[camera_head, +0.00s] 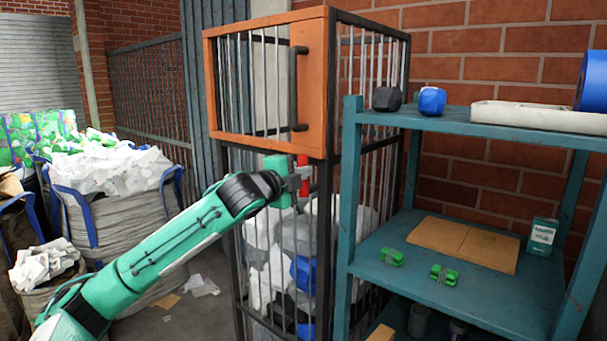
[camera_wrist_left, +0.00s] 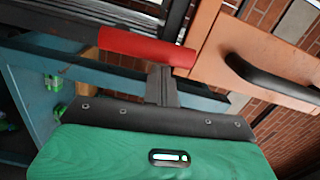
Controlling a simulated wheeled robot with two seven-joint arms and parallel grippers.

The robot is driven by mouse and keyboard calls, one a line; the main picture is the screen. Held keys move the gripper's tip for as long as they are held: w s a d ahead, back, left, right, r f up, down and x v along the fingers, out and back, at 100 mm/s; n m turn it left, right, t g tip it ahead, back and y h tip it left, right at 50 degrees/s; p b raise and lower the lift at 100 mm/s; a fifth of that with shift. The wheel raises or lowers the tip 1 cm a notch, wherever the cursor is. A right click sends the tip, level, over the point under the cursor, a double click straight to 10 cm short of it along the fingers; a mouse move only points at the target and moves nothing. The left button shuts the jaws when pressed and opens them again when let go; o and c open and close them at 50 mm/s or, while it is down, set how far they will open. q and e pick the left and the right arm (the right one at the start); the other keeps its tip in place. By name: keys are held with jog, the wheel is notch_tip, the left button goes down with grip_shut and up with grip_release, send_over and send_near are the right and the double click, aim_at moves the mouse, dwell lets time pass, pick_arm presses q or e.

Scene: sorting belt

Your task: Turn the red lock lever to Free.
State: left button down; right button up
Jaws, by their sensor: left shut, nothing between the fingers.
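The red lock lever (camera_head: 303,160) is on the front of the cage, just below the orange door (camera_head: 268,82). In the head view it looks upright and is partly hidden by my left gripper (camera_head: 300,176). In the left wrist view the red lever (camera_wrist_left: 147,46) lies across the picture near the orange door edge. No Free marking can be read. My right gripper is not in view.
A dark door handle (camera_head: 297,88) stands out from the orange door. A teal shelf (camera_head: 447,122) stands close on the right, with blue and dark lumps and a pale tray on top. Bags of paper scrap (camera_head: 120,215) stand at the left. The cage holds waste.

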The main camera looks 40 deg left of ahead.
pick_arm(q)
jog(key=a+f+n, duration=0.2)
jog(key=a+n, duration=0.2)
jog(key=n, duration=0.4)
jog(key=a+f+n+h+b, duration=0.1)
jog(key=a+n, duration=0.3)
jog(key=n, duration=0.4)
jog(key=shift+w+f+g, duration=0.3)
jog(key=shift+f, duration=0.05)
jog(key=shift+a+n, duration=0.1)
jog(key=shift+n, duration=0.2)
dwell(0.4)
